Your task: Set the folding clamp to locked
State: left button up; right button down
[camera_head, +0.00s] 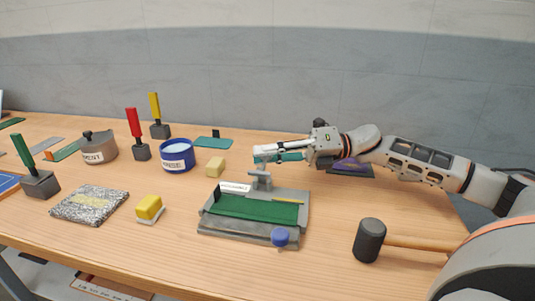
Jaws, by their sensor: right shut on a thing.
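The folding clamp appears to be the grey device (207,222) with a green bed (255,208) at the front middle of the table. A grey upright post (260,181) stands at its back edge, and a blue knob (280,237) sits at its front right corner. My right gripper (264,155) reaches in from the right, above the back of the device. It is shut at the top of the post, on what looks like the clamp's lever. The fingers partly hide the held part, so its exact angle is unclear. My left gripper is not in view.
A dark tray with something purple (347,165) is partly behind my arm.

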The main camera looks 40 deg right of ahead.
aim_at(259, 169)
jog(key=n+p, duration=0.1)
jog(key=s+a+r+n+h+p, duration=0.1)
jog(key=n, duration=0.1)
jog(key=shift+a+r, duration=0.1)
jog(key=shift+r, duration=0.2)
jog(key=shift+s+a+r+n+h, duration=0.1)
jog(key=shift+s+a+n+h, duration=0.1)
jog(key=shift+n+h, duration=0.15)
jog(key=shift+s+a+r+n+h+p, duration=0.1)
jog(key=shift+s+a+n+h+p, duration=0.4)
jog(key=shift+n+p, duration=0.55)
jog(key=shift+s+a+n+h+p, duration=0.4)
jog(key=shift+a+n+h+p, duration=0.15)
jog(key=shift+n, duration=0.35)
jog(key=shift+s+a+f+n, duration=0.2)
jog(key=shift+a+f+n, duration=0.1)
jog(key=shift+n, duration=0.2)
jog(key=shift+s+a+f+n+t+h, duration=0.15)
jog(key=shift+s+a+n+t+h, duration=0.1)
jog(key=shift+n+t+h, duration=0.2)
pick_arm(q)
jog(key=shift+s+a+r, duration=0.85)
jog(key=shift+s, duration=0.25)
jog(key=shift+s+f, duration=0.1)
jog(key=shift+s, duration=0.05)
pick_arm(e)
jog(key=shift+f+n, duration=0.1)
jog(key=shift+n, duration=0.15)
